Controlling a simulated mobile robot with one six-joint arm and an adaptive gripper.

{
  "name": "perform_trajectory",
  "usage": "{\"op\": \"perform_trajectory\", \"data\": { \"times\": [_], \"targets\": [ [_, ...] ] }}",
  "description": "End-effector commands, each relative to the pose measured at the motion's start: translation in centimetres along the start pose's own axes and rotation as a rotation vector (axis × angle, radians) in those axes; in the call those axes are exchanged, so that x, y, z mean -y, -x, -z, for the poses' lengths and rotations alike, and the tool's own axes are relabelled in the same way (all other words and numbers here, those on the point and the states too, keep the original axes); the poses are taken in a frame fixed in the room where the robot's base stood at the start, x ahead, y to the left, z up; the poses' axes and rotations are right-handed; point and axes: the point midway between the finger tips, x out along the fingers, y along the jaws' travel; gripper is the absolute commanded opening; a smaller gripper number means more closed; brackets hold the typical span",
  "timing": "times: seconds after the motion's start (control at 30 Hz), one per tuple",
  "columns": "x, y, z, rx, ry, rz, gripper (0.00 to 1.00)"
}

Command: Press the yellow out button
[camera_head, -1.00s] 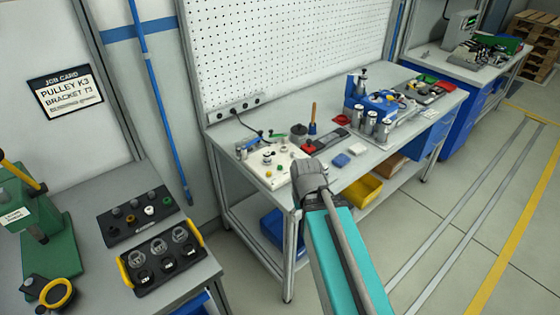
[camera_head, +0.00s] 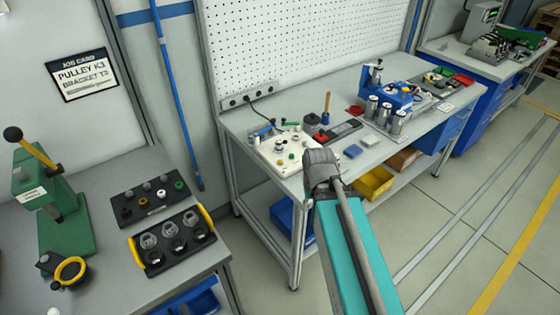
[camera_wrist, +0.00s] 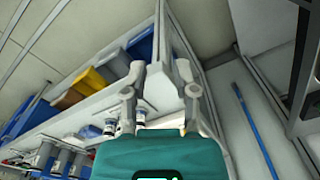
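A white control panel (camera_head: 272,153) with several small knobs and buttons lies on the front left of the middle workbench in the head view. A small yellowish spot (camera_head: 278,163) shows on its front part; it is too small to tell for sure that it is the out button, and no label is readable. In the wrist view my gripper (camera_wrist: 160,68) has its two fingers apart, with nothing between them. In the head view my arm reaches toward the bench's front edge; the fingers are not clear there. The button is not identifiable in the wrist view.
The workbench (camera_head: 408,138) also carries metal cans (camera_head: 397,122), a blue block (camera_head: 354,151) and a red-and-black tool. A yellow bin (camera_head: 373,182) sits on its lower shelf. A green press (camera_head: 70,228) and a black tray (camera_head: 172,242) stand on the left bench. The floor at right is clear.

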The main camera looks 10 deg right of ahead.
Motion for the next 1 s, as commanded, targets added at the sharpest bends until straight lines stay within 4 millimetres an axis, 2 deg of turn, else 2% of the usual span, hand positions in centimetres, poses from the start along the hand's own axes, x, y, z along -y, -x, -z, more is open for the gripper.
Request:
{"op": "perform_trajectory", "data": {
  "times": [0.03, 0.13, 1.0],
  "targets": [
    [0.00, 0.00, 0.00, 0.000, 0.000, 0.000, 0.19],
    [0.00, 0.00, 0.00, 0.000, 0.000, 0.000, 0.01],
    [0.00, 0.00, 0.00, 0.000, 0.000, 0.000, 0.00]
  ]
}}
